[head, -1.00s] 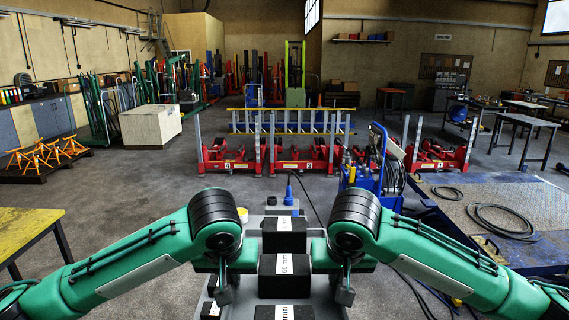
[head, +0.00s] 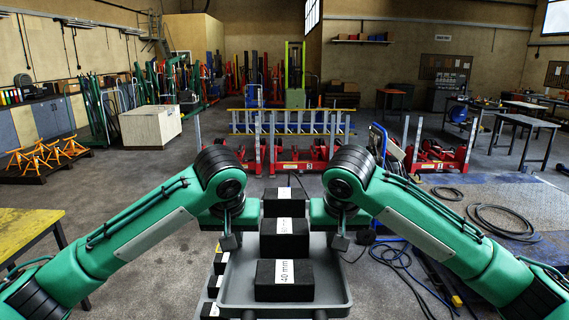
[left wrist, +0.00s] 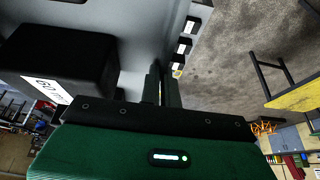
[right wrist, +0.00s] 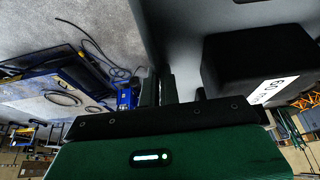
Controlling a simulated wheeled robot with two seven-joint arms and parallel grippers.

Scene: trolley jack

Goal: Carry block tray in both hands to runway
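The block tray (head: 340,295) is grey and shallow, held level in front of me. Three black blocks with white labels stand in a row in it: a 40 mm block (head: 265,281) nearest, a middle block (head: 270,243) and a far block (head: 275,207). The middle one reads 60 mm in the left wrist view (left wrist: 70,55). My left gripper (head: 230,241) is shut on the tray's left wall. My right gripper (head: 340,242) is shut on its right wall. The wrist views show the fingers astride the walls. I cannot tell for certain which thing is the runway.
A low blue-edged platform with a worn plate (head: 510,200) lies at the right, with black hoses. Red posted units (head: 295,160) stand ahead. Several small labelled blocks (head: 213,285) lie below the tray's left side. A yellow table (head: 25,230) is at left. Floor at mid-left is clear.

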